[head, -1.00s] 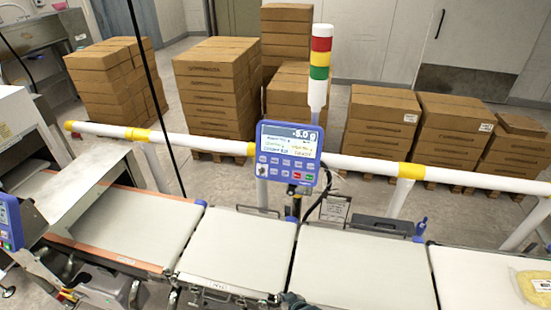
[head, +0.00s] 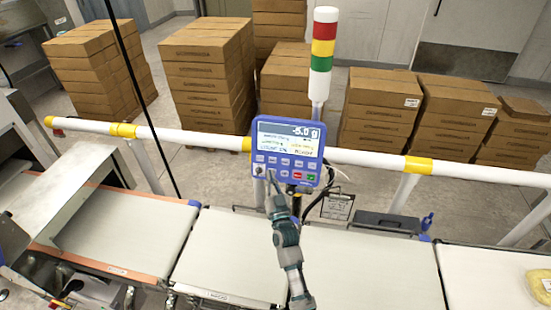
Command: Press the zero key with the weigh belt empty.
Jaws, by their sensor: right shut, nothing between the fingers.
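The blue weigher terminal (head: 288,150) stands on a post behind the belts. Its display (head: 289,139) reads about -5.0 g. Rows of small keys sit below the display, too small to read. My right gripper (head: 271,180) is shut and empty, its tip at the lower left keys of the terminal. I cannot tell whether it touches a key, and it hides part of the lower key row. The weigh belt (head: 228,255) is bare where it shows; my right arm covers part of its right side. My left gripper is not in view.
A yellow bagged product (head: 540,287) lies on the right belt (head: 480,270). A white guard rail (head: 380,158) with yellow bands runs behind the belts. A red, yellow and green light tower (head: 322,50) rises behind the terminal. Stacked cartons (head: 205,80) stand beyond the rail.

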